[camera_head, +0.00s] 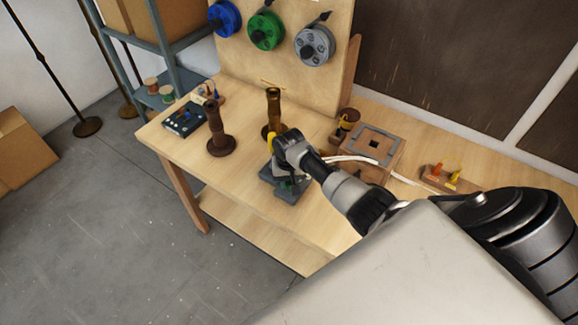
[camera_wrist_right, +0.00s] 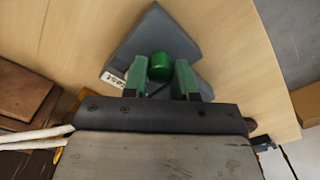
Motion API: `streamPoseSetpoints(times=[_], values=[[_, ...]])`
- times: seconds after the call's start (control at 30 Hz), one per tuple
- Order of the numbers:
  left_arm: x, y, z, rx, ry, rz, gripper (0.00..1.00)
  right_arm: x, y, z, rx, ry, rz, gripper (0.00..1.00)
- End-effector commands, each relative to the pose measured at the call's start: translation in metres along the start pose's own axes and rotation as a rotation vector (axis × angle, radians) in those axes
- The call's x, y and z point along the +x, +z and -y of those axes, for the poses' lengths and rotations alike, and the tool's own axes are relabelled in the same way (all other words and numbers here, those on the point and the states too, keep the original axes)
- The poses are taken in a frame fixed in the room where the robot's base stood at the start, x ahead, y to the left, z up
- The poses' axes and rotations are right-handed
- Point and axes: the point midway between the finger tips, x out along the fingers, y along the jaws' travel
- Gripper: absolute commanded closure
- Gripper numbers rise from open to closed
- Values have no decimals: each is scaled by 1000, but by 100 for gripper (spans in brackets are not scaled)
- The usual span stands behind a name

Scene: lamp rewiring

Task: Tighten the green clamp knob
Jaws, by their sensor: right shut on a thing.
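The green clamp knob (camera_wrist_right: 160,66) shows in the right wrist view, between the two green-padded fingers of my right gripper (camera_wrist_right: 160,78). The fingers are shut on it from both sides. The knob belongs to a dark grey clamp block (camera_wrist_right: 150,35) with a small white label. In the head view, the clamp (camera_head: 290,191) sits near the front edge of the workbench, and my right gripper (camera_head: 284,172) reaches down over it, hiding most of the knob. My left gripper is not in view.
Two brown turned lamp posts (camera_head: 220,140) (camera_head: 273,108) stand on the workbench (camera_head: 180,157). A small dark device (camera_head: 184,120) lies at left. A wooden box (camera_head: 370,140) and a block with screwdrivers (camera_head: 448,178) lie to the right. White cable runs beside my arm.

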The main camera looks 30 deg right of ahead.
Motion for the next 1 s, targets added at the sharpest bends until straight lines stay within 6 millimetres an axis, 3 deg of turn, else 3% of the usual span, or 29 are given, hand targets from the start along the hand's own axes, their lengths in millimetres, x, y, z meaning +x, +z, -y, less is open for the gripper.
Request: streamPoseSetpoints(times=[0.13,0.17,0.3,0.67,0.87,1.0], values=[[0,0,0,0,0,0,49,-2,-2,0,2,-2,-4,97],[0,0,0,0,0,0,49,-2,-2,0,2,-2,-4,68],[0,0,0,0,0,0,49,-1,-1,0,1,-1,-3,47],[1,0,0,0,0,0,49,-4,-1,0,0,-2,-2,47],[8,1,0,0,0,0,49,-27,-1,0,-2,-2,-5,47],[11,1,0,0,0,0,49,-56,-1,0,-2,-3,-6,47]])
